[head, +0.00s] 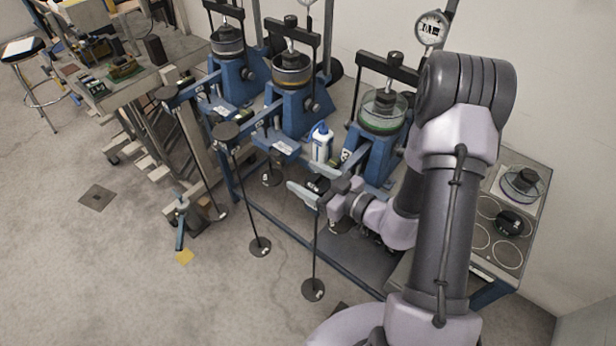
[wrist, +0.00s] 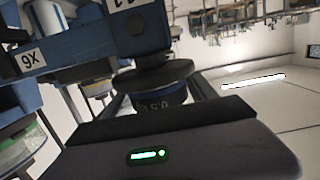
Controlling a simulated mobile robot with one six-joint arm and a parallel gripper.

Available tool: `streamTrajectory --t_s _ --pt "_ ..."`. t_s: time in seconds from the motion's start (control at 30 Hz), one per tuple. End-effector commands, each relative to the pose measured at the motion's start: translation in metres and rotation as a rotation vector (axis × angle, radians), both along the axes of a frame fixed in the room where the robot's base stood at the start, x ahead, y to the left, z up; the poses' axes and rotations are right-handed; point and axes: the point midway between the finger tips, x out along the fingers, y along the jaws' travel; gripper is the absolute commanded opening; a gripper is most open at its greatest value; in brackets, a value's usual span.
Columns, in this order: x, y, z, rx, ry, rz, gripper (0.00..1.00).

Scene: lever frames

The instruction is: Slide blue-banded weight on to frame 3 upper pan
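The blue-banded weight (wrist: 162,100), marked 0.5 kg, sits between my gripper's dark fingers in the wrist view, which appears upside down. A dark round disc (wrist: 150,76), likely the frame 3 upper pan, lies against its far face; I cannot tell if the weight rests on it. In the head view my gripper (head: 318,192) is at the upper end of the nearest hanger, in front of frame 3 (head: 376,140), the frame with the green-banded cell. The gripper looks shut on the weight. The gripper and arm hide much of this pan.
Two other blue frames (head: 290,100) (head: 236,75) stand to the left, with their own upper pans (head: 226,131) (head: 166,92). A white bottle (head: 321,143) stands close behind my gripper. The nearest hanger's lower pan (head: 313,290) hangs low. A tray with ringed spots (head: 482,238) holds a black weight (head: 510,222).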

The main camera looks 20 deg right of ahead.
Motion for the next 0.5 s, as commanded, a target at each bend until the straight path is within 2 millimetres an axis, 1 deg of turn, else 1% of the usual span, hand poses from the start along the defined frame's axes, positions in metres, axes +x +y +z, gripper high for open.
streamTrajectory --t_s 0.07,0.5 --pt "0.0000 0.0000 0.0000 0.000 0.000 0.000 0.79" --pt "-0.0024 -0.0022 0.0003 -0.001 0.001 -0.001 0.79"
